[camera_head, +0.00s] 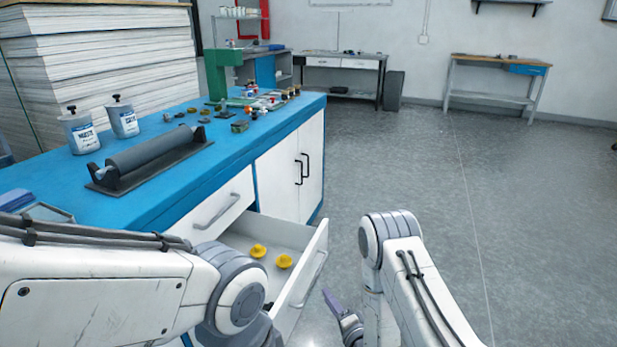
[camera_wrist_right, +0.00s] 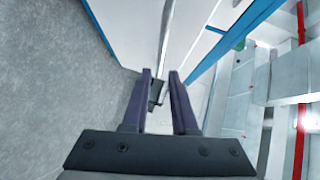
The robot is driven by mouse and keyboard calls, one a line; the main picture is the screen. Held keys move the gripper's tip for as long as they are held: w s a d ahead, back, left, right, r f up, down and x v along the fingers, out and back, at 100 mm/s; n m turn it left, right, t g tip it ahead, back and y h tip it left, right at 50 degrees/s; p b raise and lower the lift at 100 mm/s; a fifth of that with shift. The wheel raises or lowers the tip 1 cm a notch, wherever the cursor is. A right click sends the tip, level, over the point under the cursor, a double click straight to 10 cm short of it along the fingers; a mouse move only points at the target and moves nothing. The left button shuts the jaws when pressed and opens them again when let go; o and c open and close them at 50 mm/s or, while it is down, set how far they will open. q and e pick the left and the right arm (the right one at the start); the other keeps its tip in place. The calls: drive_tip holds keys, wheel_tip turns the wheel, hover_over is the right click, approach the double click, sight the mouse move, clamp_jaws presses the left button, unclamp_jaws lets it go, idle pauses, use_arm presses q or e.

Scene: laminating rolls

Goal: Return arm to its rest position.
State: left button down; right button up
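My right arm (camera_head: 400,270) is bent over the floor to the right of the open drawer. Its gripper (camera_head: 330,297) hangs low beside the drawer front, partly hidden by the arm. In the right wrist view the two dark purple fingers of this gripper (camera_wrist_right: 160,74) stand apart, with nothing held between them. My left arm (camera_head: 120,285) reaches in from the left across the front of the bench. Its gripper is not visible, so I cannot see its fingers.
The open drawer (camera_head: 318,250) holds two yellow knob-like pieces (camera_head: 258,251). A grey roller (camera_head: 155,150) on a dark stand, two white canisters (camera_head: 80,135) and several small parts are on the blue bench (camera_head: 190,175). Grey floor (camera_head: 530,220) at right is clear.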

drive_tip(key=s+a+r+n+g+h, duration=0.2)
drive_tip(key=s+a+r+n+g, duration=0.2)
drive_tip(key=a+r+n+g, duration=0.5)
drive_tip(key=s+d+r+n+g+h, duration=0.1)
drive_tip(key=s+d+r+n+g, duration=0.2)
drive_tip(key=s, duration=0.6)
drive_tip(key=s+d+r+n+g+h, duration=0.1)
drive_tip(key=s+r+n, duration=0.35)
drive_tip(key=s, duration=0.35)
drive_tip(key=s+d+r+n+g+h, duration=0.15)
drive_tip(key=s+r, duration=0.25)
drive_tip(key=s, duration=0.5)
wheel_tip(320, 180, up, 25)
drive_tip(key=s+n+p, duration=0.1)
drive_tip(key=p, duration=2.3)
drive_tip(key=shift+d+f+y, duration=0.2)
drive_tip(key=shift+d+y, duration=0.1)
drive_tip(key=shift+y, duration=0.05)
drive_tip(key=shift+s+g, duration=0.1)
drive_tip(key=shift+g, duration=0.15)
drive_tip(key=shift+a, duration=0.1)
